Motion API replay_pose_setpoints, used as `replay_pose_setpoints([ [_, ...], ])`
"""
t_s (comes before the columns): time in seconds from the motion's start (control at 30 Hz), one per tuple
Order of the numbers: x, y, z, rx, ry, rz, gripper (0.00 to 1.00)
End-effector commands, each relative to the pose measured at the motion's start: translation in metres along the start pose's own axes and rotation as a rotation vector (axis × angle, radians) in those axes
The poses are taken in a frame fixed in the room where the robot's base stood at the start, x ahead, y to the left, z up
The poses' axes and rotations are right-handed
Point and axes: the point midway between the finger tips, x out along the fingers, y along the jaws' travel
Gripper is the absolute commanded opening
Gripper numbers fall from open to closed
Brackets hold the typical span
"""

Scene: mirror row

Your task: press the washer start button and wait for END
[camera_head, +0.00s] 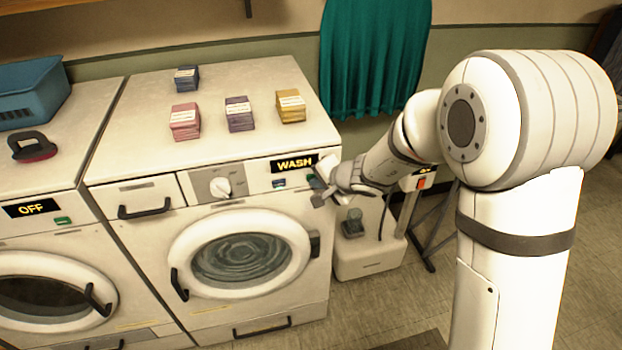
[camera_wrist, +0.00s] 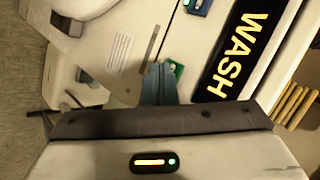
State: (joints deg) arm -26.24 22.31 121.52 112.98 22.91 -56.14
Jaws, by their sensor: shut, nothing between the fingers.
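The washer (camera_head: 150,215) shows WASH in yellow on its black display (camera_head: 294,163); the display also fills the right of the wrist view (camera_wrist: 236,50). Its round door is closed, with grey swirling content behind the glass (camera_head: 240,258). A green button (camera_wrist: 173,72) sits on the panel beside the display. A blue control (camera_wrist: 197,5) is further along the panel. My gripper (camera_head: 318,195) is at the panel's right end, its fingers (camera_wrist: 158,84) shut and empty. The fingertips overlap the green button's edge in the wrist view; I cannot tell whether they touch it.
A second machine (camera_head: 60,245) on the left reads OFF. Several stacks of coloured packs, among them a yellow one (camera_head: 290,105), stand on the washer top. A blue basket (camera_head: 32,92) is at the left. A white unit (camera_head: 365,262) stands right of the washer, near my arm.

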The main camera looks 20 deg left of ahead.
Motion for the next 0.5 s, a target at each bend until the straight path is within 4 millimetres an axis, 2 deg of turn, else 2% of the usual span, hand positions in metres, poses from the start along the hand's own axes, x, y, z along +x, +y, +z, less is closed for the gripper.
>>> replay_pose_setpoints([
  [0.23, -0.0072, 0.0075, 0.006, 0.0, 0.001, -0.001, 0.0],
  [0.5, -0.0092, 0.007, 0.0063, 0.001, 0.001, 0.0, 0.0],
])
